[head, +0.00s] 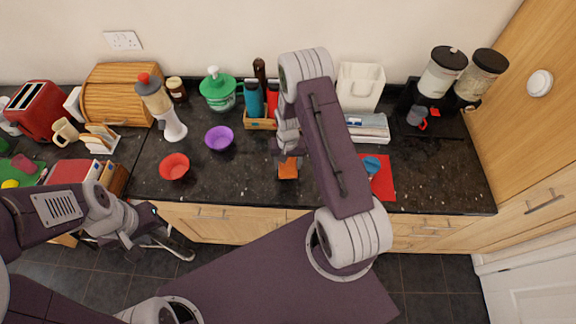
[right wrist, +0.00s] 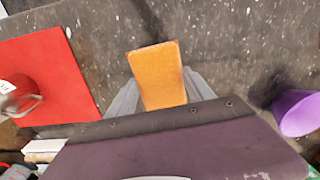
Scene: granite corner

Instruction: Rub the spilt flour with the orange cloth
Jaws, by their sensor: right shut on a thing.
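The orange cloth (head: 288,169) is in my right gripper (head: 287,150), over the dark speckled counter near its front edge. In the right wrist view the cloth (right wrist: 159,72) is a flat orange rectangle between the two grey fingers, which are shut on it. It is low over the counter; whether it touches cannot be told. I cannot make out the spilt flour for certain; pale specks on the counter (right wrist: 225,35) look like the granite's pattern. My left gripper (head: 160,238) is in front of the counter at the left, fingers apart and empty.
A purple bowl (head: 219,138) and a red bowl (head: 174,166) stand left of the cloth. A red mat (head: 383,180) with a blue item (head: 372,164) lies to its right. Bottles in a wooden tray (head: 260,124) stand behind. Counter between the purple bowl and cloth is clear.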

